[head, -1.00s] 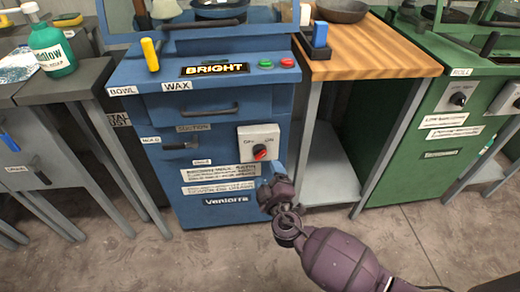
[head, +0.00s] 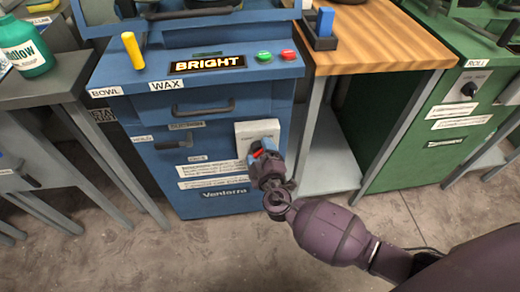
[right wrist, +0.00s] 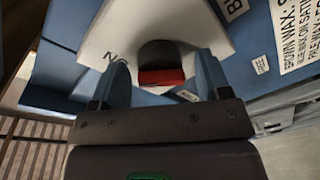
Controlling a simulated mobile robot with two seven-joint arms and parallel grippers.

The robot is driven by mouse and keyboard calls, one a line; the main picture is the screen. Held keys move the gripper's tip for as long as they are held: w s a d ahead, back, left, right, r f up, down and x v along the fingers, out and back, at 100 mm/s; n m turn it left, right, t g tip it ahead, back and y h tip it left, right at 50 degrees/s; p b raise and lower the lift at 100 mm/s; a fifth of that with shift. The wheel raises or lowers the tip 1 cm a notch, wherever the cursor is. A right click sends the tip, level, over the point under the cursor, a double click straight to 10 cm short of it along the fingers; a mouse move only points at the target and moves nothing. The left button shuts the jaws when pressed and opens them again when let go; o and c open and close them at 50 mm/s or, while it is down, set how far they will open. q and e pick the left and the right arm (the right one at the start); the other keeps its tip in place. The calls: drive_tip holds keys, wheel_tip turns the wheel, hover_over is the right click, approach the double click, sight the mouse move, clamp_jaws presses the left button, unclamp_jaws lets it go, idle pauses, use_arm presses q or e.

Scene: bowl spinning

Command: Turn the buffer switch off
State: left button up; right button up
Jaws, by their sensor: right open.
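The buffer switch is a red and black knob on a pale square plate (head: 248,130) on the front of the blue cabinet (head: 215,105). My right gripper (head: 262,149) is at this plate in the head view and covers much of it. In the right wrist view the red part of the knob (right wrist: 161,77) sits between the open fingers of my right gripper (right wrist: 161,84). Contact between fingers and knob cannot be told. My left gripper is not in view.
Green (head: 264,57) and red (head: 288,55) buttons sit on the cabinet top near the "BRIGHT" sign. A yellow handle (head: 133,50) stands at the left. A wooden-topped table (head: 385,45) stands to the right, then a green machine (head: 430,120).

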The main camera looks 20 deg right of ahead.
drive_tip(key=shift+c, duration=1.4)
drive_tip(key=c, duration=0.6)
